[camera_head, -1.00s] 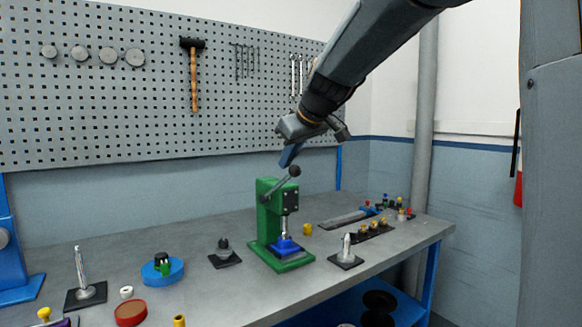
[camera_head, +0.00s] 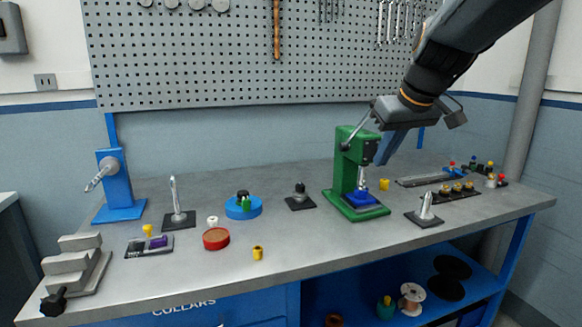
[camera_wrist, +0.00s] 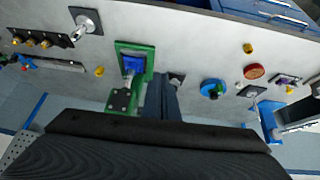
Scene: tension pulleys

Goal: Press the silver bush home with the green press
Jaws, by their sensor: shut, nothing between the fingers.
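The green press (camera_head: 346,170) stands on the bench, and the wrist view also shows it (camera_wrist: 149,62). Its lever (camera_head: 358,132) slants up to the right, its upper end close to my wrist. A blue block (camera_head: 362,198) sits on the press base, under the ram. A small silver piece (camera_head: 362,184) shows just above the block; I cannot tell whether it is the bush or the ram's end. My gripper (camera_head: 381,161) is shut and empty, pointing down at the right side of the press head. Whether it touches the press is unclear.
A pointed silver post (camera_head: 426,208) on a dark plate stands right of the press. A dark-knobbed stand (camera_head: 300,198) and a blue disc (camera_head: 243,212) are to its left. A yellow bush (camera_head: 384,184) lies behind it. The front bench strip is mostly clear.

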